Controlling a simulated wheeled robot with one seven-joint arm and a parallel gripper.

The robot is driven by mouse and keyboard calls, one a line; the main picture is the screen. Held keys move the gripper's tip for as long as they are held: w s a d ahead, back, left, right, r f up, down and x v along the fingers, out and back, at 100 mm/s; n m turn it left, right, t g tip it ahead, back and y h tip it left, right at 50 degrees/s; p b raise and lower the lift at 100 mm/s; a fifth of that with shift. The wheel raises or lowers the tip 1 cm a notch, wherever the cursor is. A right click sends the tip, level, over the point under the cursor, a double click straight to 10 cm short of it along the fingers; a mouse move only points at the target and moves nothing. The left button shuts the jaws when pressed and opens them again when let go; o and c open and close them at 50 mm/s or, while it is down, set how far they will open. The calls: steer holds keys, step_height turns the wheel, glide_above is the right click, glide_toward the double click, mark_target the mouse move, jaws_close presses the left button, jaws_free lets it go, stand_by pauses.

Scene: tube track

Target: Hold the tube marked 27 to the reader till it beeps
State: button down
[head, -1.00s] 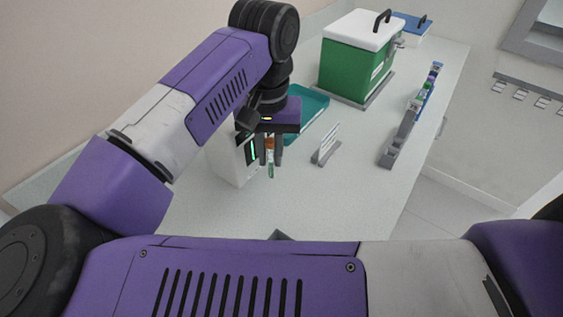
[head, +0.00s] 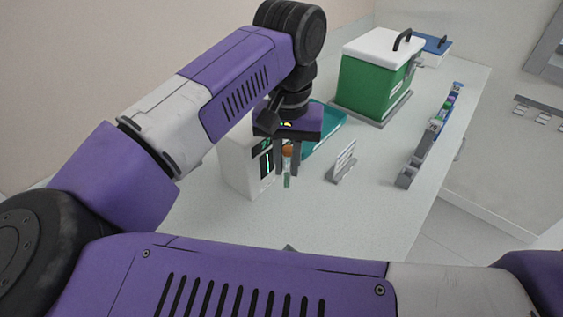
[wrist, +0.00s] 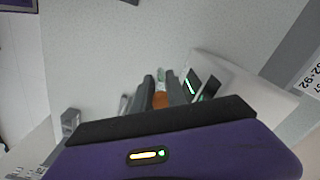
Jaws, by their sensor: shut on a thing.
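My gripper (head: 287,160) is shut on a tube (head: 287,178) with an orange cap, held upright above the bench. The tube's number cannot be read. The white reader (head: 236,165) stands just left of the tube, its dark front panel showing a lit green bar. In the wrist view the tube's orange cap (wrist: 160,100) sits between my fingers (wrist: 160,92), and the reader (wrist: 230,75) is to the right, close beside them. I cannot tell whether tube and reader touch.
A teal tray (head: 325,128) lies behind my gripper. A small grey stand with white plates (head: 343,162) is to the right. A green box with a white lid (head: 374,80) and a blue-lidded box (head: 432,46) stand at the back. A long grey rack (head: 418,155) with several tubes lines the right edge.

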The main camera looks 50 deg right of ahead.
steer(key=shift+s+r, duration=1.6)
